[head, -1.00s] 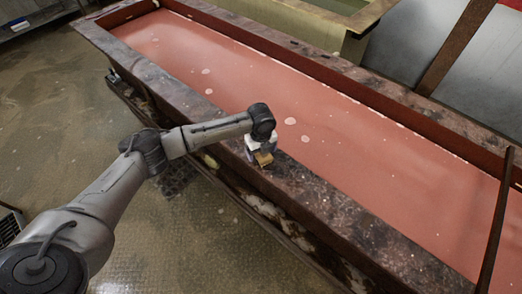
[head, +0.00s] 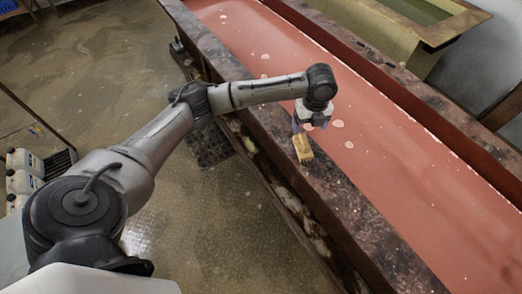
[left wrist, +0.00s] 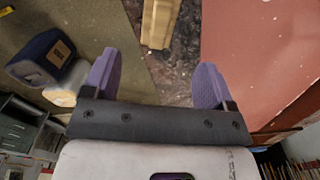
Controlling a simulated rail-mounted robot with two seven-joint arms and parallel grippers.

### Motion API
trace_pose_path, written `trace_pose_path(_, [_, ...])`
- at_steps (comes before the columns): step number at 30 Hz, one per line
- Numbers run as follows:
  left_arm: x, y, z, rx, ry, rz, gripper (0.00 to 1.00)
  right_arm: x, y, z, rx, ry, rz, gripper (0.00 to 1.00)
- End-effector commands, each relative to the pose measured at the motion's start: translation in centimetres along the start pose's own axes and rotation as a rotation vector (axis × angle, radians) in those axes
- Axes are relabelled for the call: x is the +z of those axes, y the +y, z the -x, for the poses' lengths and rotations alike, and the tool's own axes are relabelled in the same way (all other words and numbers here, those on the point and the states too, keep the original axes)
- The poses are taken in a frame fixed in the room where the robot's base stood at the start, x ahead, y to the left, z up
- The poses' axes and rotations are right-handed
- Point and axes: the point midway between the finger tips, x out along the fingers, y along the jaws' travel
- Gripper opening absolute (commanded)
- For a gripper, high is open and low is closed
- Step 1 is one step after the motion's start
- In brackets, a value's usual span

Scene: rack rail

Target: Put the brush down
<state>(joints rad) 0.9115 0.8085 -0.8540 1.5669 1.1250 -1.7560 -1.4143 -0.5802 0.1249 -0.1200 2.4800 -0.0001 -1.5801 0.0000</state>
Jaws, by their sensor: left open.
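The brush (head: 303,149), with a yellow wooden block, lies on the dark, worn rim of the long tank. In the left wrist view the brush (left wrist: 158,22) shows at the top, cut off by the picture's edge. My left gripper (head: 303,124) is just above and behind it. Its two purple fingers (left wrist: 157,75) are spread wide with nothing between them, and the brush appears beyond their tips. The brush's underside is hidden. My right gripper is in neither view.
The tank's rim (head: 345,195) runs diagonally, with red liquid (head: 400,160) on its far side. A pale yellow tank (head: 385,40) stands behind. White containers (head: 22,162) stand at the left, and a dark grate (head: 210,145) lies on the floor near the tank.

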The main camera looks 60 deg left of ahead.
Motion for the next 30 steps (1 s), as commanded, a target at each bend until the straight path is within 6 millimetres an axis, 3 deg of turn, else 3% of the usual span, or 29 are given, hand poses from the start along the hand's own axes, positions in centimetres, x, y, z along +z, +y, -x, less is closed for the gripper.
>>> trace_pose_path(5, [-1.7, 0.1, -1.6, -0.003, 0.004, 0.013, 0.79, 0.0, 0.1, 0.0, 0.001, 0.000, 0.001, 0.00])
trace_pose_path(8, [-4.9, 0.4, -4.4, -0.018, 0.014, 0.052, 0.79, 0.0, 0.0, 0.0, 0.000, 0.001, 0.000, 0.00])
trace_pose_path(14, [-14.0, 3.0, -10.6, -0.096, 0.077, 0.251, 0.79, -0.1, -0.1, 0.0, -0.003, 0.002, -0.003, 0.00])
trace_pose_path(18, [-18.9, 5.8, -13.1, -0.151, 0.139, 0.452, 0.79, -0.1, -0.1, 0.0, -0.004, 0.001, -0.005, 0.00])
trace_pose_path(22, [-22.6, 9.2, -14.6, -0.192, 0.202, 0.694, 0.79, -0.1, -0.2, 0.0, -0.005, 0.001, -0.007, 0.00])
trace_pose_path(25, [-24.4, 12.2, -15.1, -0.219, 0.241, 0.916, 0.79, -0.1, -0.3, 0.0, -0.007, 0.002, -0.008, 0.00])
trace_pose_path(30, [-25.4, 17.6, -15.2, -0.251, 0.261, 1.288, 0.79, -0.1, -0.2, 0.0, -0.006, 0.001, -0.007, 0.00])
